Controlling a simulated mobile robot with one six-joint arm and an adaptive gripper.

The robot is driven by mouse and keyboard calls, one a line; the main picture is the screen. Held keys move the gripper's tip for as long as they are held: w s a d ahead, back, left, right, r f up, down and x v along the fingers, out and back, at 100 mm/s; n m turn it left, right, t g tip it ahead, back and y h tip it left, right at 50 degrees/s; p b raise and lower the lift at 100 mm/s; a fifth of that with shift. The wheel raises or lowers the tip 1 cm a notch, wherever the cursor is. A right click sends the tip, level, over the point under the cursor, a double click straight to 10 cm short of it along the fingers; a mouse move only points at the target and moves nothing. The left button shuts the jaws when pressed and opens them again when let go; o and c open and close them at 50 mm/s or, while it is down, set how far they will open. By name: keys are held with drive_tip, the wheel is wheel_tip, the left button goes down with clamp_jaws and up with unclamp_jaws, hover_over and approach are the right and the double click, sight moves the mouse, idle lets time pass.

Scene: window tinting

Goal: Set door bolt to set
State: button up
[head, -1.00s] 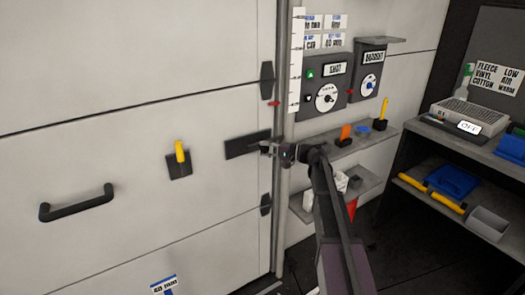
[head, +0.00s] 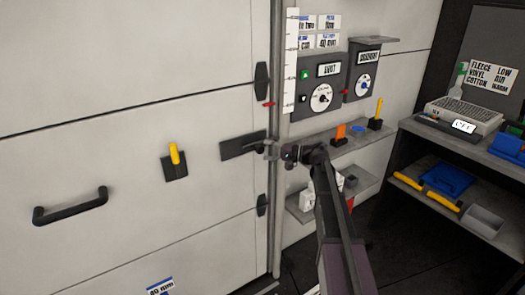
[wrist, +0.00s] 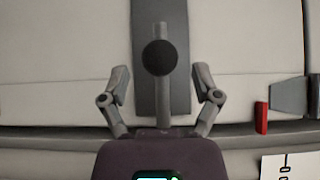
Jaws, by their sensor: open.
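The door bolt's dark plate (head: 238,146) lies across the white door near its right edge, and its small grey end piece shows at the door post. In the wrist view the plate (wrist: 145,95) runs upright, with a grey bar and a round black knob (wrist: 160,57) on it. My gripper (head: 283,152) is just right of the bolt at the post. In the wrist view its fingers (wrist: 161,73) are spread, one on each side of the knob and bar, with gaps on both sides. Nothing is held. No set marking is readable.
A yellow-handled holder (head: 174,162) and a black pull handle (head: 70,207) are on the door. Dial boxes (head: 320,88) and a grey shelf (head: 345,136) with small tools are on the wall at right. A workbench (head: 440,135) stands far right. A red tab (wrist: 262,118) is near the gripper.

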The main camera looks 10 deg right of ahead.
drive_tip(key=v, duration=0.9)
drive_tip(key=shift+d, duration=0.35)
drive_tip(key=shift+s, duration=0.1)
drive_tip(key=s+a+f+n+g+h, duration=0.2)
drive_tip(key=s+a+f+g+h, duration=0.3)
drive_tip(key=s+a+f, duration=0.55)
drive_tip(key=s+d+f+n+g+h, duration=0.1)
drive_tip(key=s+f+h, duration=0.3)
drive_tip(key=s+h, duration=0.3)
drive_tip(key=s+d+f+n+h, duration=0.1)
drive_tip(key=s+f+h, duration=0.35)
drive_tip(key=s, duration=0.45)
wheel_tip(320, 180, up, 12)
drive_tip(key=p, duration=1.2)
drive_tip(key=shift+d+r, duration=0.25)
